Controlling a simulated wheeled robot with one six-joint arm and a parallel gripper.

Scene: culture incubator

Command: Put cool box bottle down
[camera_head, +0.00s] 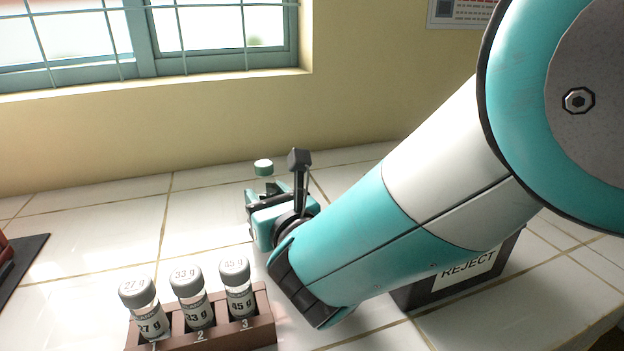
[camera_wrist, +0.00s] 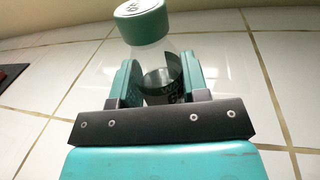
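The bottle is clear with a green cap (camera_wrist: 142,20) and a dark label, and it stands between the fingers of my gripper (camera_wrist: 162,82) in the wrist view. The fingers press on it from both sides. In the head view my gripper (camera_head: 266,192) is low over the white tiled counter (camera_head: 205,212), with the bottle's green cap (camera_head: 264,167) showing just beyond it. The bottle's body is mostly hidden there by the gripper. I cannot tell whether its base touches the tiles.
A brown rack (camera_head: 262,333) holds three grey-capped vials marked 27 g, 33 g and 45 g, in front of the gripper. A dark REJECT box (camera_head: 424,297) is partly behind my arm. A dark mat (camera_head: 27,258) lies at far left. Tiles left of the gripper are clear.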

